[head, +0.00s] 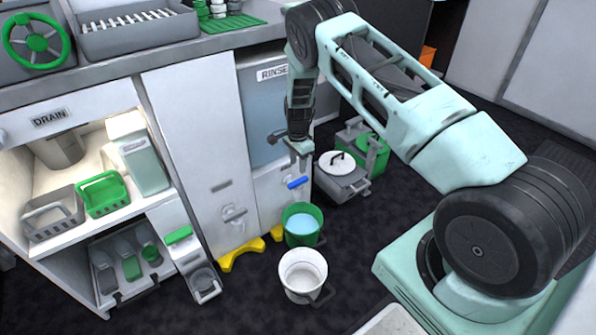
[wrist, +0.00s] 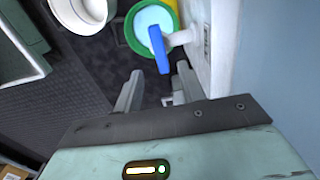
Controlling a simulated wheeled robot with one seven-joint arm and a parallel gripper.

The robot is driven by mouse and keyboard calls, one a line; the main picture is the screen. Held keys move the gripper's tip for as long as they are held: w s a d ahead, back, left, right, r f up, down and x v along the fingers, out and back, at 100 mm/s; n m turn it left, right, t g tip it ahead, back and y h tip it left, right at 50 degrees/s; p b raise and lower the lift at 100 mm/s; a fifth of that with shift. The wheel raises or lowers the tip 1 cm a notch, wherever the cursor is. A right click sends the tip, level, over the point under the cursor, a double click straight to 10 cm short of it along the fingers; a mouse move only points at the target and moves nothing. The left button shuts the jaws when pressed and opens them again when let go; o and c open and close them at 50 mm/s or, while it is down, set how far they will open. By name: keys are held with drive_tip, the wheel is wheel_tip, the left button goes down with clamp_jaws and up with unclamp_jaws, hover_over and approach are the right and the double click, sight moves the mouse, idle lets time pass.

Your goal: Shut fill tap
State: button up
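The fill tap has a blue lever (head: 297,183) and sits low on the pale cabinet front under the RINSE panel. In the wrist view its blue lever (wrist: 158,48) stands out from a white tap body (wrist: 182,38) on the wall. A green bucket (head: 302,239) holding light blue liquid stands below the tap; its rim (wrist: 133,40) shows in the wrist view. My gripper (head: 292,148) is above the lever, pointing down. In the wrist view my gripper (wrist: 158,86) has its two fingers apart with nothing between them, and the lever lies beyond the fingertips.
A white bucket (head: 303,290) stands in front of the green one. A grey lidded container (head: 342,178) stands right of the tap. Another tap, with a grey handle (head: 234,213), is on the cabinet to the left. Yellow feet (head: 240,252) stick out at the cabinet base. Dark floor lies open in front.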

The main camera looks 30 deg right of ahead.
wheel_tip(320, 180, up, 10)
drive_tip(key=p, duration=0.2)
drive_tip(key=shift+f, duration=0.15)
idle(0.4)
drive_tip(key=s+a+r+n+y, duration=0.1)
drive_tip(key=s+a+r+n, duration=0.7)
drive_tip(key=a, duration=0.5)
drive_tip(key=s+a+r+n+y, duration=0.1)
drive_tip(key=s+a+r+n, duration=0.3)
drive_tip(key=s+a+r, duration=0.5)
drive_tip(key=s+a+r+n, duration=0.2)
drive_tip(key=s+n, duration=0.2)
drive_tip(key=s, duration=0.3)
drive_tip(key=s+a+r+n+h, duration=0.1)
drive_tip(key=s+a+r+n, duration=0.2)
drive_tip(key=s+n, duration=0.35)
drive_tip(key=s+a+r+n, duration=0.2)
drive_tip(key=s+n, duration=0.1)
drive_tip(key=s, duration=0.5)
wheel_tip(320, 180, up, 25)
drive_tip(key=s+p, duration=0.1)
drive_tip(key=p, duration=2.4)
drive_tip(key=shift+r, duration=0.2)
